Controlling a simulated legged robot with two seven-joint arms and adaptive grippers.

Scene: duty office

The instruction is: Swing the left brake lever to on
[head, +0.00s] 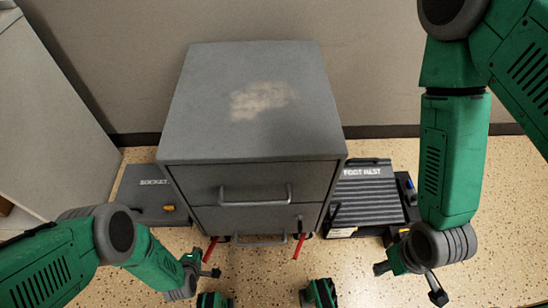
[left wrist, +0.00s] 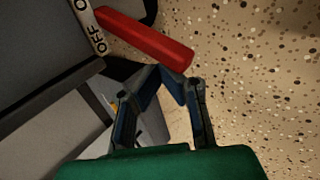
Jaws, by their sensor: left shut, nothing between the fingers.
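The left brake lever (head: 211,249) is a red bar low at the front left of the grey cabinet (head: 250,175). In the left wrist view the red lever (left wrist: 148,41) sticks out from a plate marked OFF (left wrist: 92,45); its free end is close to my fingertips. My left gripper (head: 194,256) is shut and empty beside this lever; it also shows in the left wrist view (left wrist: 165,73). I cannot tell whether it touches the lever. A second red lever (head: 299,245) is at the cabinet's front right. My right gripper (head: 382,268) hangs right of the cabinet, its finger opening unclear.
A grey box marked SOCKET (head: 150,197) stands left of the cabinet. A ridged FOOT REST (head: 366,195) stands to its right. The cabinet has drawer handles (head: 254,194) jutting forward. Speckled floor (head: 500,225) is open at the right.

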